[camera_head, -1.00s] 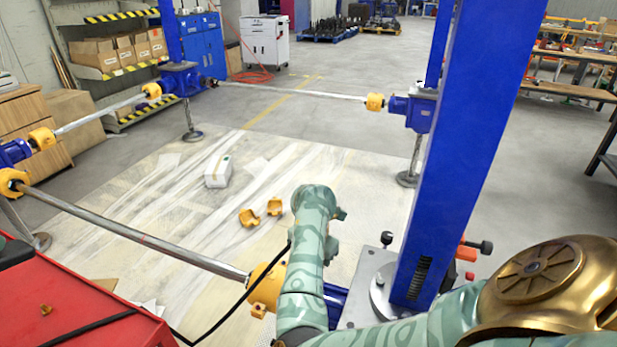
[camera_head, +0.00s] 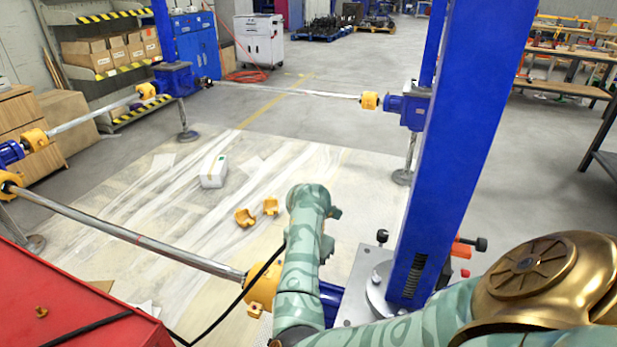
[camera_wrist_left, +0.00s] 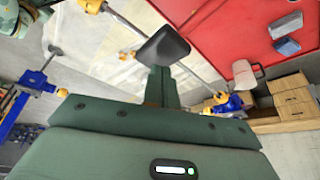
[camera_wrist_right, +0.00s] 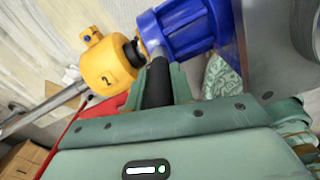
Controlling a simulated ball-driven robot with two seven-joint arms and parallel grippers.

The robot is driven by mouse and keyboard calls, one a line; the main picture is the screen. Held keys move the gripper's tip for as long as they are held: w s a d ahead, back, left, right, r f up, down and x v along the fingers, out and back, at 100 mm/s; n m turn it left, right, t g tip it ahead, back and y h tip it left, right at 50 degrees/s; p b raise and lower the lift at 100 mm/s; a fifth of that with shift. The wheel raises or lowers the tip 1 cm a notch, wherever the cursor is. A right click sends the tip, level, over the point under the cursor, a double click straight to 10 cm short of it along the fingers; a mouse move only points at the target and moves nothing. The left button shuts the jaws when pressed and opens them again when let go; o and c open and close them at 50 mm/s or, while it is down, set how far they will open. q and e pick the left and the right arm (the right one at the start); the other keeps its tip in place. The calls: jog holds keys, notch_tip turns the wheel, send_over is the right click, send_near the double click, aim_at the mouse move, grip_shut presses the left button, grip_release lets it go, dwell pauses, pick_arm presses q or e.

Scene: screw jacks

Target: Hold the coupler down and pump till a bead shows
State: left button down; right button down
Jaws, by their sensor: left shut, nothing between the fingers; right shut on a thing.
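In the right wrist view my right gripper (camera_wrist_right: 158,88) is shut on a black rod-like part (camera_wrist_right: 158,82), which I take for the coupler. Its pale metal end meets or passes behind the blue jack housing (camera_wrist_right: 185,27); I cannot tell if it is seated. No bead can be made out. In the head view a black hose (camera_head: 237,300) runs to behind my right arm, which hides that gripper. In the left wrist view my left gripper (camera_wrist_left: 160,90) is shut and empty. A dark grey rounded block (camera_wrist_left: 163,46) shows just beyond its fingertips; contact is unclear.
A yellow shaft coupling (camera_wrist_right: 108,66) sits beside the housing. A blue column (camera_head: 455,150) stands close to my right arm. A red cart top (camera_head: 60,285) fills the lower left. A long shaft (camera_head: 130,237) crosses the sheeted floor, where two orange half shells (camera_head: 246,217) lie.

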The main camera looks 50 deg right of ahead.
jog(key=shift+f, duration=0.1)
pick_arm(q)
jog(key=shift+r, duration=2.5)
pick_arm(e)
jog(key=c, duration=1.1)
grip_release()
notch_tip(320, 180, up, 12)
pick_arm(q)
jog(key=shift+f, duration=0.1)
pick_arm(e)
jog(key=shift+a+f, duration=0.1)
